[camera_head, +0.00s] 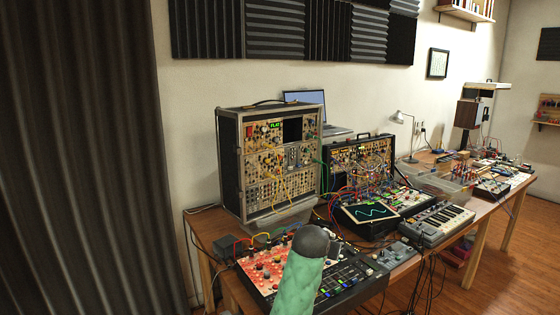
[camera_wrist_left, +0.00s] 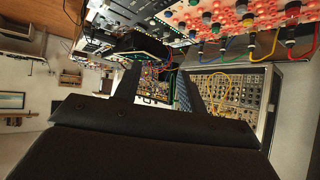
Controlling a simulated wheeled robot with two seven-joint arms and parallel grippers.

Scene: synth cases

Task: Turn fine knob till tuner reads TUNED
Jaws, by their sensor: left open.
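The tall modular synth case (camera_head: 229,165) stands on the bench in the head view. A small green display (camera_head: 276,125) near its top, apparently the tuner, seems to read FLAT. Knobs crowd the panels, and I cannot tell which is the fine knob. My right gripper is not in view.
A red-panelled synth (camera_head: 268,268) with patch cables lies in front of the case. A green, dark-tipped object (camera_head: 302,270) rises in the foreground and hides part of the red synth.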

